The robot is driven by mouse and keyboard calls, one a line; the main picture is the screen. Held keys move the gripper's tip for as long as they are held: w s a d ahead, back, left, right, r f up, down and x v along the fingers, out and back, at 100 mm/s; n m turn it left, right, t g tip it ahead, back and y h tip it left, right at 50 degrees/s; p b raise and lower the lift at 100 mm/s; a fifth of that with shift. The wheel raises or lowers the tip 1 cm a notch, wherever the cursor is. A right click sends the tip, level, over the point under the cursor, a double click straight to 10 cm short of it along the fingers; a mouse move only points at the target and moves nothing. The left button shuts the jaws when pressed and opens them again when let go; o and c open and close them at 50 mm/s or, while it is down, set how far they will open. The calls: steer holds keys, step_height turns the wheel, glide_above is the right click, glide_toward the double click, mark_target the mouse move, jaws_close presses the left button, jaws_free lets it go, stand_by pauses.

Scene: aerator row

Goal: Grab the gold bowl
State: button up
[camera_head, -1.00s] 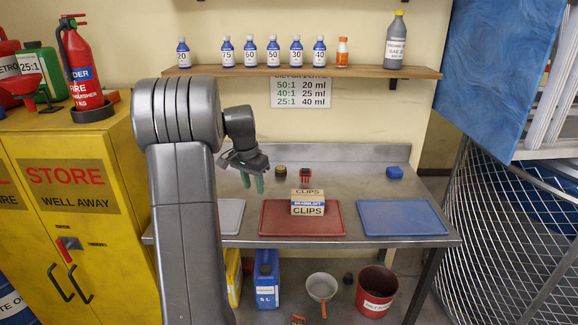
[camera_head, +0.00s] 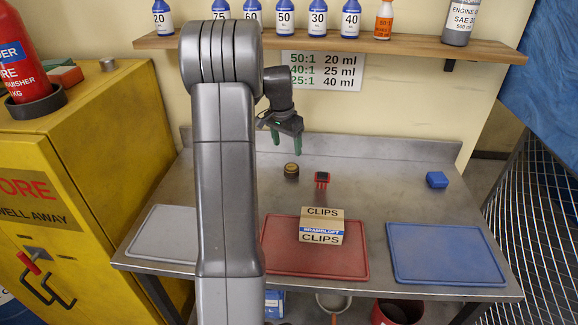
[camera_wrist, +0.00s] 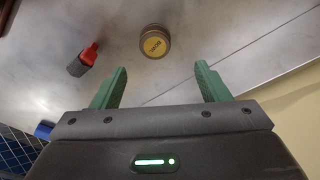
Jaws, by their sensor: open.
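The gold bowl (camera_head: 291,170) is a small round piece with dark sides on the steel bench, near its back. The wrist view shows my gripper (camera_wrist: 162,68) open, with nothing between the fingers.
A CLIPS box (camera_head: 321,231) sits on the red mat (camera_head: 285,262). A blue block (camera_head: 437,179) and blue mat (camera_head: 445,252) lie farther right. A shelf (camera_head: 420,47) with bottles overhangs the back.

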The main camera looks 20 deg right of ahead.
mark_target(291, 167)
steer(key=f, duration=0.3)
steer(key=shift+w+d+f, duration=0.1)
steer(key=shift+d+f, duration=0.1)
steer(key=shift+d, duration=0.05)
steer(key=shift+d+f+p, duration=0.25)
steer(key=shift+f+p, duration=0.2)
steer(key=shift+f, duration=0.9)
steer(key=shift+d+f+p, duration=0.2)
steer(key=shift+f+p, duration=0.2)
steer(key=shift+f, duration=0.9)
steer(key=shift+c, duration=0.4)
steer(key=c, duration=1)
